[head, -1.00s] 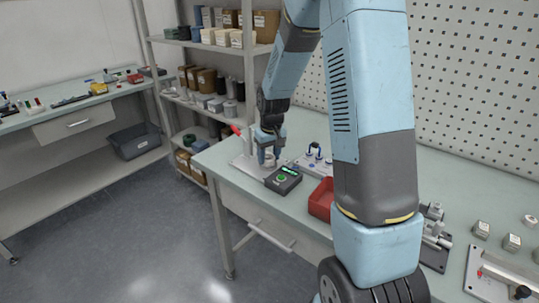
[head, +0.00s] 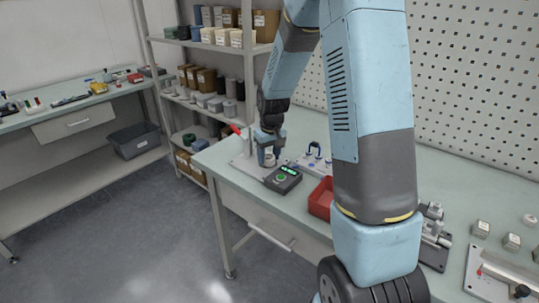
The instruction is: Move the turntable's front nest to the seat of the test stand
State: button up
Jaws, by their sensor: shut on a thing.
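My gripper (head: 268,153) points down at the far left end of the bench, shut on a small pale part (head: 268,160). The part is low, at a grey plate (head: 243,163) with a red lever (head: 236,129), which may be the test stand. I cannot tell whether the part touches its seat. A black box with a green lit display and green button (head: 283,179) stands just in front of the plate. I cannot make out the turntable; my arm covers the middle of the bench.
A fixture with blue-topped pieces (head: 314,158) lies right of my gripper. A red bin (head: 321,198) is nearer, partly behind my arm. Metal fixtures (head: 436,229) and several small blocks (head: 511,242) are at the right. The bench (head: 240,188) has free room along its front left edge.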

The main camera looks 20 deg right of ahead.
jog(key=shift+f, duration=0.4)
dwell(0.4)
jog(key=o, duration=1.4)
notch_tip(320, 180, up, 14)
jog(key=s, duration=0.2)
jog(key=s+r+t, duration=0.1)
jog(key=s+r, duration=0.3)
jog(key=s, duration=0.5)
jog(key=s+r+m+t, duration=0.1)
jog(key=s+r, duration=0.3)
jog(key=s, duration=0.6)
jog(key=s+r+m+t, duration=0.1)
jog(key=s+r, duration=0.3)
jog(key=s, duration=0.5)
jog(key=shift+s+r+t, duration=0.15)
jog(key=shift+t, duration=0.45)
